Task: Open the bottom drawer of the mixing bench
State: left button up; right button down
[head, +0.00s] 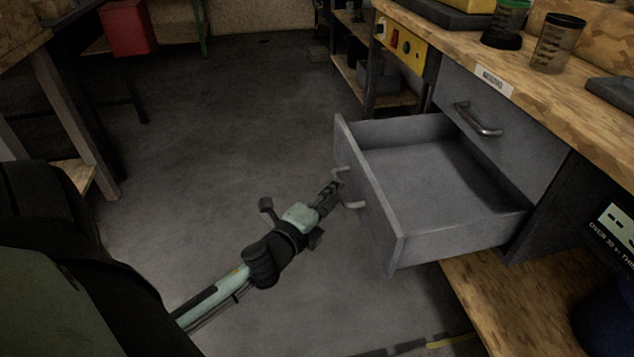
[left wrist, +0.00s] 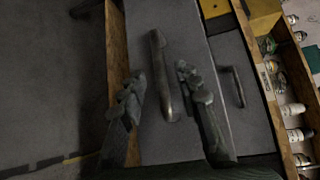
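The mixing bench (head: 455,42) stands at the right of the head view. Its bottom drawer (head: 400,235) is pulled well out, and its empty inside shows. The drawer's handle (head: 354,204) is on its front face, partly hidden by my left gripper (head: 334,187). In the left wrist view the two fingers of my left gripper (left wrist: 159,75) are spread, one on each side of the bottom drawer's handle (left wrist: 165,85), with gaps showing. The closed upper drawer (head: 452,92) has its own handle (head: 478,120). My right gripper is in neither view.
A wooden lower shelf (head: 500,305) lies under the drawer. Dark cups (head: 558,45) stand on the bench top. A shelf unit (head: 352,62) is behind, and a red bin (head: 127,28) hangs at the back left. The floor left of the drawer is clear.

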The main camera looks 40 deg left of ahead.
pick_arm(q)
jog(key=s+d+r, duration=0.1)
jog(key=s, duration=0.7)
jog(key=shift+s+r, duration=0.15)
jog(key=shift+s, duration=0.2)
jog(key=s+a+f+n+g+y, duration=0.1)
jog(key=s+f+n+g+y, duration=0.15)
jog(key=f+n+g, duration=0.8)
jog(key=s+d+f+n+g+h, duration=0.1)
jog(key=s+d+f+n, duration=0.2)
jog(key=f, duration=0.4)
jog(key=s+d+f+n+g+h, duration=0.1)
jog(key=s+d+f+n+h, duration=0.1)
jog(key=f, duration=0.6)
jog(key=s+d+n, duration=0.1)
jog(key=s+d, duration=0.1)
jog(key=s, duration=0.1)
jog(key=shift+s+d+g, duration=0.2)
jog(key=shift+s+g, duration=0.1)
jog(key=shift+g, duration=0.05)
jog(key=shift+h, duration=0.25)
